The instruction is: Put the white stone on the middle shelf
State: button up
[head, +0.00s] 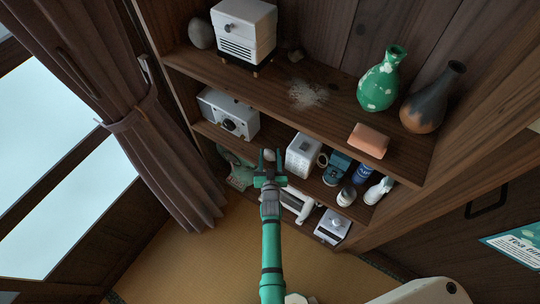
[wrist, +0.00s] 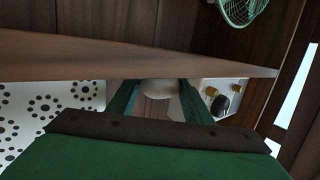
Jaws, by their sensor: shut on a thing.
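The white stone (head: 269,154) is held between the fingertips of my gripper (head: 268,163), which is shut on it. In the wrist view the stone (wrist: 158,88) shows between the two green fingers, partly hidden by the shelf board's edge. The middle shelf (head: 236,147) carries a white box-like device with a black knob (head: 229,114) to the left of the stone and a white dotted box (head: 303,155) to its right. My gripper is at the front of the gap between them. I cannot tell whether the stone touches the board (wrist: 60,52).
The dotted box (wrist: 50,115) and the device (wrist: 228,98) flank my gripper in the wrist view. A teal mug (head: 336,168) and bottles stand farther right. The top shelf (head: 300,112) overhangs with vases and a sponge-like block (head: 369,141). A green fan (head: 238,170) stands below.

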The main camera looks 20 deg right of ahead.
jog(key=shift+f, duration=0.1)
jog(key=o, duration=0.8)
jog(key=s+a+r+n+y, duration=0.1)
jog(key=s+a+r, duration=0.3)
jog(key=s, duration=0.6)
jog(key=s+a+r+y, duration=0.1)
jog(key=s+a+r, duration=0.1)
jog(key=s+a, duration=0.6)
jog(key=s+a+r+n+y, duration=0.1)
jog(key=s+a+r, duration=0.2)
jog(key=s, duration=0.9)
jog(key=s+a+r, duration=0.1)
jog(key=s+r, duration=0.3)
jog(key=s+a+r+n+y, duration=0.1)
jog(key=s+a+r, duration=0.1)
jog(key=s+r, duration=0.2)
jog(key=s+a+r+y, duration=0.1)
jog(key=s+r, duration=0.3)
jog(key=r, duration=0.2)
jog(key=shift+a+r+n, duration=0.2)
jog(key=shift+n, duration=0.1)
